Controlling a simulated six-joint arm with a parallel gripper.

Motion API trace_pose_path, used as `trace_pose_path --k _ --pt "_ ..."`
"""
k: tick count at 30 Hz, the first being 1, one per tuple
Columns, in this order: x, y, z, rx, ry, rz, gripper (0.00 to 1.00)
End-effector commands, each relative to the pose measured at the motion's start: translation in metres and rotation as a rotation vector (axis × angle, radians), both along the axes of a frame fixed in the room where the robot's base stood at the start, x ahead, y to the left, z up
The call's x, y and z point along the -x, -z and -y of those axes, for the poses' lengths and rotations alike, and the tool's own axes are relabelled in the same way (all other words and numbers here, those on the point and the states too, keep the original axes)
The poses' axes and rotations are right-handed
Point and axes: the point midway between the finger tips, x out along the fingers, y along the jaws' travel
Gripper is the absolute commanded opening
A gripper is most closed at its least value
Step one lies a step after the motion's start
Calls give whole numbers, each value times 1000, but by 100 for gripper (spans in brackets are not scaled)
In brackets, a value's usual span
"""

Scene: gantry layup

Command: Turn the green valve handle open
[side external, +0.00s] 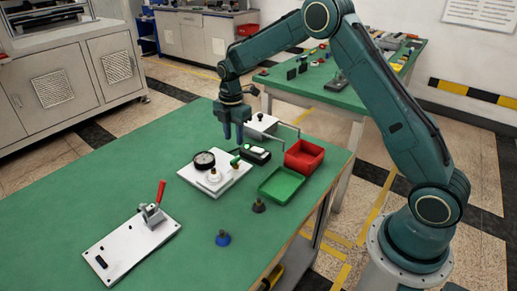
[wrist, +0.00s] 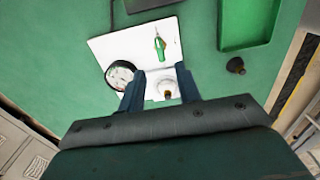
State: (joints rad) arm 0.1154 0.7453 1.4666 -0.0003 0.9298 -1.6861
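The green valve handle (side external: 235,161) stands on a white plate (side external: 229,178) on the green bench. In the wrist view the handle (wrist: 160,46) points up the picture, near the plate's (wrist: 126,46) upper right part. A round black-rimmed gauge (wrist: 120,74) and a white round fitting with a brass-coloured centre (wrist: 168,93) share the plate. My gripper (side external: 233,136) is above the plate's far side, pointing down and apart from the handle. In the wrist view its fingers (wrist: 160,90) are spread with nothing held; the handle shows beyond their tips.
A green tray (side external: 282,184) and a red bin (side external: 304,158) are right of the plate. A black box (side external: 255,154) is close behind it. A dark knob (side external: 259,206), a blue knob (side external: 222,238) and a red-lever clamp plate (side external: 135,247) stand nearer. The bench's left part is clear.

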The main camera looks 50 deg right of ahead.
Motion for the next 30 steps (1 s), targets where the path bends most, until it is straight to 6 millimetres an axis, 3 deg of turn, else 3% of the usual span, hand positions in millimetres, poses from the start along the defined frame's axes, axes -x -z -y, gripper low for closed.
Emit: trace_pose_path --k 9,15,29,30 --pt "1 50 0 -1 0 -4 34" --pt "0 71 0 0 0 -2 34" --pt "0 80 0 0 0 0 34" --pt "0 80 0 0 0 0 30"
